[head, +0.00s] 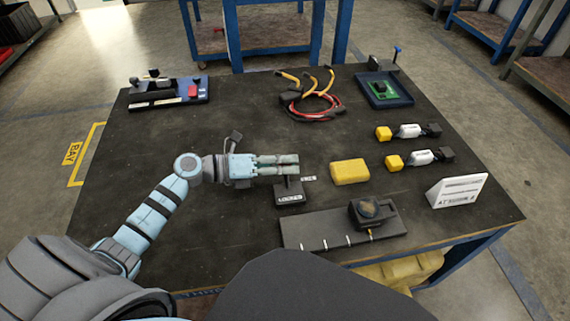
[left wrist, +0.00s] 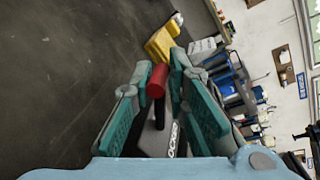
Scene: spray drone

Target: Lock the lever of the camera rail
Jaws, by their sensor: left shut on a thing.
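My left gripper (head: 292,165) reaches in from the left over a small black block (head: 290,191) with a white label. In the left wrist view its fingers (left wrist: 164,78) are closed around a red cylindrical grip (left wrist: 156,81) on a dark stem above the labelled base (left wrist: 154,140). In the head view the fingers hide this red grip. A black rail plate (head: 318,240) with white tick marks lies in front, with a dark camera-like mount (head: 372,211) at its right part. I cannot tell how the lever is joined to the rail. My right gripper is not in view.
A yellow block (head: 350,171) lies just right of the gripper. A white sign (head: 458,190) stands at the right edge. Batteries with yellow ends (head: 394,163), cables (head: 308,98), a blue tray (head: 385,101) and a tool holder (head: 168,101) lie farther back. The table's left side is clear.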

